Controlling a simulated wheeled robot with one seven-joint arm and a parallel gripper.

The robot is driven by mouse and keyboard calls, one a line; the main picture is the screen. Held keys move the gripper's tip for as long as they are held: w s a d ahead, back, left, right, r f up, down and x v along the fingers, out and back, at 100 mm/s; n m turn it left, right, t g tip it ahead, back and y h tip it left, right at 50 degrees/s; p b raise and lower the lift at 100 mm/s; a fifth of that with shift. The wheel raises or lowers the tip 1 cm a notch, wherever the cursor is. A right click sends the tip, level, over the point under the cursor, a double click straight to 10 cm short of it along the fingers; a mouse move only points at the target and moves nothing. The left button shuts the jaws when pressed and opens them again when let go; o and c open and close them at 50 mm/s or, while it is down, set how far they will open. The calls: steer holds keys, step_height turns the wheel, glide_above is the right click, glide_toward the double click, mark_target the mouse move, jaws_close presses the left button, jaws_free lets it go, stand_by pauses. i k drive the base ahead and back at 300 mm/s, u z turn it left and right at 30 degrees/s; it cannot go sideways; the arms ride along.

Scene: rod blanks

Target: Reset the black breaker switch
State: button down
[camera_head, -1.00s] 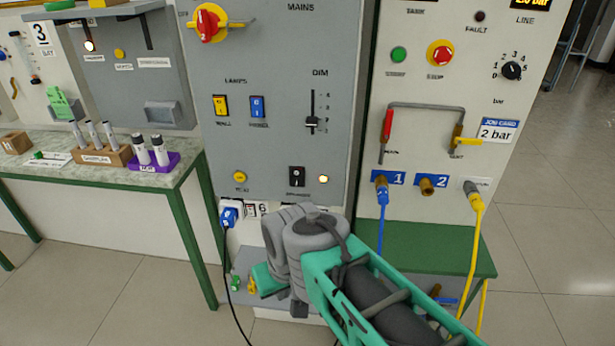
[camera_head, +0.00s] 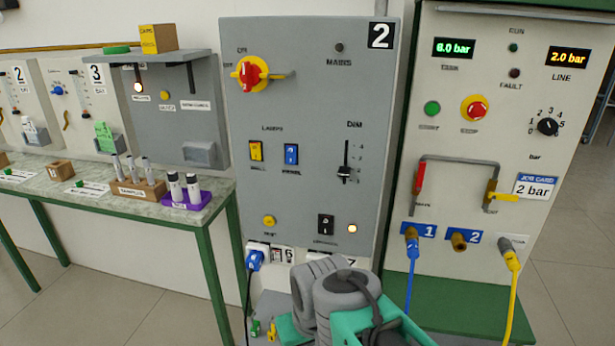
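The black breaker switch (camera_head: 326,225) is a small black rocker with a white mark, low on the grey panel (camera_head: 300,110) numbered 2. A label under it is too small to read surely. A lit round lamp (camera_head: 352,229) is just right of it. My grey and green arm rises from the bottom centre, below the switch and apart from it in the picture. My gripper's fingers cannot be made out, so whether it is open or shut does not show.
A red and yellow rotary mains switch (camera_head: 251,74) is at upper left of the panel. A blue plug (camera_head: 255,259) with a black cable is below. A bench (camera_head: 110,205) with vials stands left. The pressure panel (camera_head: 500,150) with blue and yellow hoses is right.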

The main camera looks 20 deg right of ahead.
mark_target(325, 228)
steer(key=k, duration=1.3)
steer(key=u, duration=0.6)
steer(key=i, duration=1.8)
steer(key=z, duration=0.6)
